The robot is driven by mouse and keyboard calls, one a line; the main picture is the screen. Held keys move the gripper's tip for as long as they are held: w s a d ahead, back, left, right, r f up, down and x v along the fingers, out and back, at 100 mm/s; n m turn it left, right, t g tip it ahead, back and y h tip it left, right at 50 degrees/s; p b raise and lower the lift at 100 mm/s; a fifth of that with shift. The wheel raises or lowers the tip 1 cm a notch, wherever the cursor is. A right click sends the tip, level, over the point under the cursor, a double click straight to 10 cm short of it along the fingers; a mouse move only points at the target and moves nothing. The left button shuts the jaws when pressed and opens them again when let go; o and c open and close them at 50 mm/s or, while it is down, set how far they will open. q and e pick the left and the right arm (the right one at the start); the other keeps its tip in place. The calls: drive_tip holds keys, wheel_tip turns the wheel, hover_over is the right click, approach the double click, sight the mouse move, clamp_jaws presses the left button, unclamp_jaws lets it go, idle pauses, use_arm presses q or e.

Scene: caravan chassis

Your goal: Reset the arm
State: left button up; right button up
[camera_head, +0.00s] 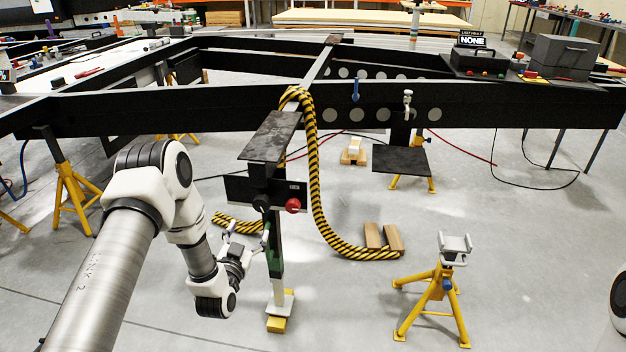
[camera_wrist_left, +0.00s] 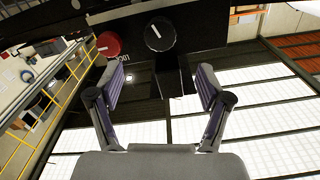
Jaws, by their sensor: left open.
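My left arm comes in from the left in the head view, with its elbow raised and its forearm bent down. My left gripper (camera_head: 248,239) is open, just below a black control panel (camera_head: 236,189) on a stand. The panel carries a red knob (camera_head: 293,205) and a black knob (camera_head: 261,204). In the left wrist view, my spread fingers (camera_wrist_left: 162,88) have nothing gripped between them. The red knob (camera_wrist_left: 108,44) and black knob (camera_wrist_left: 160,35) show beyond the fingertips. My right gripper is out of view; only a white piece of my right arm shows at the right edge.
The black chassis beam (camera_head: 225,109) crosses the head view. A yellow-black striped hose (camera_head: 318,200) hangs from it to the floor. A yellow jack stand (camera_head: 440,300) and wooden blocks (camera_head: 383,238) stand to the right. Open floor lies between the stand and the jack stand.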

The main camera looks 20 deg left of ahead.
use_arm(q)
drive_tip(key=s+d+f+m+g+h, duration=0.2)
drive_tip(key=s+d+f+g+h, duration=0.4)
drive_tip(key=s+d+f, duration=0.8)
drive_tip(key=s+d+f+n+g+y, duration=0.1)
drive_tip(key=s+f+g, duration=0.1)
drive_tip(key=s+g, duration=0.65)
drive_tip(key=s+d+f+n+g+y, duration=0.1)
drive_tip(key=s+d+f+g, duration=0.15)
drive_tip(key=s, duration=1.05)
wheel_tip(320, 180, up, 20)
drive_tip(key=p, duration=1.9)
drive_tip(key=shift+w+a+f+p, duration=0.2)
drive_tip(key=shift+w+a+p, duration=0.1)
drive_tip(key=shift+w, duration=0.05)
